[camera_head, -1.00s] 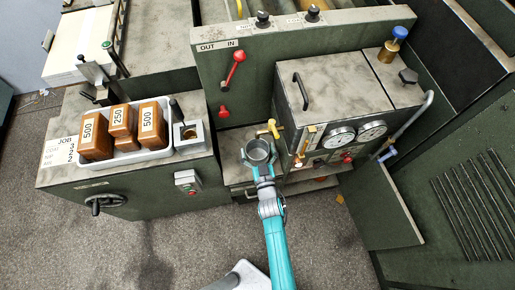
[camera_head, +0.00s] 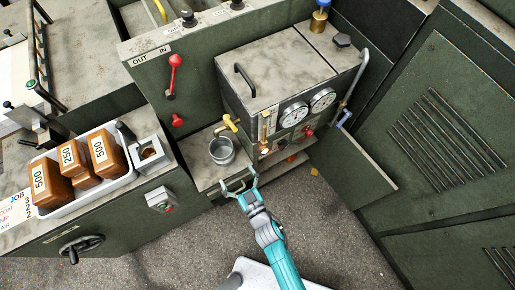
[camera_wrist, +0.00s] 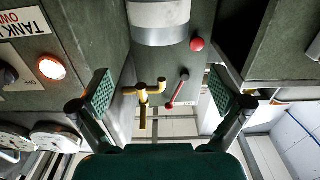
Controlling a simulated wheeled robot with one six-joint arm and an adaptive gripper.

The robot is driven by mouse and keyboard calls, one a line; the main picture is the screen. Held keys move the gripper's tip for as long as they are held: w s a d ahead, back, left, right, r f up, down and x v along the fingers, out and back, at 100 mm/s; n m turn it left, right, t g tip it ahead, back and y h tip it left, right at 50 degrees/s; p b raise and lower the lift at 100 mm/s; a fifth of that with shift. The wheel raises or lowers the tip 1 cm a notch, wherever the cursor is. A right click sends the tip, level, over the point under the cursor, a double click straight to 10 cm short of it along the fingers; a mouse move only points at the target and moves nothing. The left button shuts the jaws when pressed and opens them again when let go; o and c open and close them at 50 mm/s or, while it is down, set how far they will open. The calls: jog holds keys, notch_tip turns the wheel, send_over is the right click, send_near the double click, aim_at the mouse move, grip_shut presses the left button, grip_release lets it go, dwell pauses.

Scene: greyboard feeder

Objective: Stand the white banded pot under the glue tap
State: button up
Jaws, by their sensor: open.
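The pot (camera_head: 221,151) stands upright and open-topped on the grey shelf below the yellow glue tap (camera_head: 230,123). It looks grey in the head view; in the wrist view the pot (camera_wrist: 158,22) shows a white band and a grey band at the top edge, partly cut off. The tap (camera_wrist: 145,92) shows in the middle of the wrist view. I cannot tell whether its spout is exactly over the pot's mouth. My gripper (camera_head: 240,184) is open and empty, just in front of the pot and apart from it. Its two green-padded fingers (camera_wrist: 160,93) are wide apart.
The gauge box (camera_head: 290,85) stands right of the tap, with an open door panel (camera_head: 350,160) beside it. A white tray (camera_head: 128,181) with brown blocks sits on the left bench. A red lever (camera_head: 174,75) is on the panel behind. The floor in front is clear.

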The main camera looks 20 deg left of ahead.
jog(key=s+d+r+m+t+h, duration=0.1)
jog(key=s+d+r+m+h, duration=0.15)
jog(key=d, duration=0.55)
jog(key=s+d+r+m+t+h, duration=0.15)
jog(key=s+d, duration=0.25)
jog(key=d, duration=0.4)
jog(key=s+d+r+m+t+h, duration=0.1)
jog(key=s+d+h, duration=0.2)
jog(key=d, duration=0.5)
jog(key=s+d+r+m+h, duration=0.2)
jog(key=s+d+r+h, duration=0.1)
jog(key=s+d+r, duration=0.3)
jog(key=s+d+r+m+h, duration=0.3)
jog(key=s+d+r, duration=0.2)
jog(key=r, duration=0.6)
jog(key=shift+s+d+h, duration=0.35)
jog(key=shift+s+h, duration=0.05)
jog(key=shift+s, duration=0.75)
